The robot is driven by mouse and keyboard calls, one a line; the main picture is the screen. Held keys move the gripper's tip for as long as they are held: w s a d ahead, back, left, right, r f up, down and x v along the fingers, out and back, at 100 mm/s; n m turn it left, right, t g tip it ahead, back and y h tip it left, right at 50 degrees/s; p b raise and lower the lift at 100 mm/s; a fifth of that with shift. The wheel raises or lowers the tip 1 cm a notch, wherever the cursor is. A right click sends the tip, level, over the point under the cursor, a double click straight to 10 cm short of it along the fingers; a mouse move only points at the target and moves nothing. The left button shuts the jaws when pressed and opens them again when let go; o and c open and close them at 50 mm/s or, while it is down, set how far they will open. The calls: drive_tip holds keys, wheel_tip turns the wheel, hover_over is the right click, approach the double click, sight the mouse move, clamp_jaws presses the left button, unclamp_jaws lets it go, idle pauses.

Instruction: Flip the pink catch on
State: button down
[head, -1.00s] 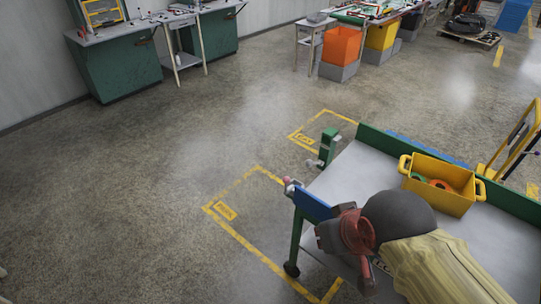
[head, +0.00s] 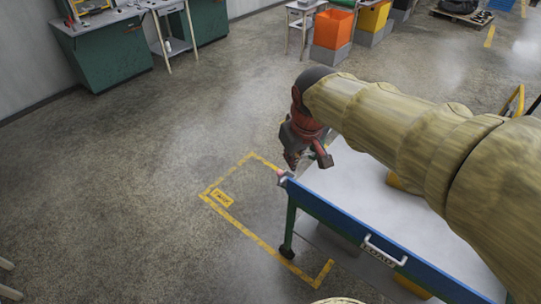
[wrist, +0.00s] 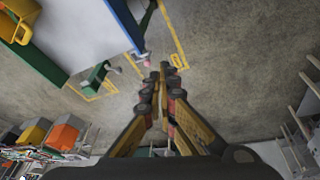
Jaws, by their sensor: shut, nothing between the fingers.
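The pink catch (head: 282,175) is a small pink piece at the left front corner of the cart, at the end of its blue rail. It also shows in the wrist view (wrist: 147,62), just left of my fingertips. My gripper (head: 293,163) is shut and empty. In the head view it appears just above and beyond the catch, pointing down. In the wrist view the fingers (wrist: 163,70) meet near their tips, and I see no clear contact with the catch. The catch is too small to tell its position.
The cart (head: 345,220) has a grey top, a blue front rail and a white handle (head: 384,250). The floor left of the cart is clear.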

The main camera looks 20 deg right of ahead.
drive_tip(key=w+a+f+n+g+p, duration=0.1)
drive_tip(key=w+f+n+g+p, duration=0.15)
drive_tip(key=w+p, duration=1.1)
drive_tip(key=w+a+f+n+g+p, duration=0.1)
drive_tip(key=w+f+n+p, duration=0.3)
drive_tip(key=w+f, duration=1)
wheel_tip(320, 180, down, 2)
drive_tip(key=shift+a+h, duration=0.3)
drive_tip(key=shift+a, duration=0.15)
drive_tip(key=shift+f+g, duration=0.1)
drive_tip(key=shift+g, duration=0.15)
drive_tip(key=s+d+f+p, duration=0.1)
drive_tip(key=f+p, duration=0.1)
drive_tip(key=f, duration=0.3)
drive_tip(key=s+d+f+p, duration=0.1)
drive_tip(key=d+f, duration=0.1)
drive_tip(key=f, duration=0.3)
drive_tip(key=shift+s+d+f+p, duration=0.25)
drive_tip(key=shift+s+p, duration=0.1)
drive_tip(key=shift+p, duration=0.05)
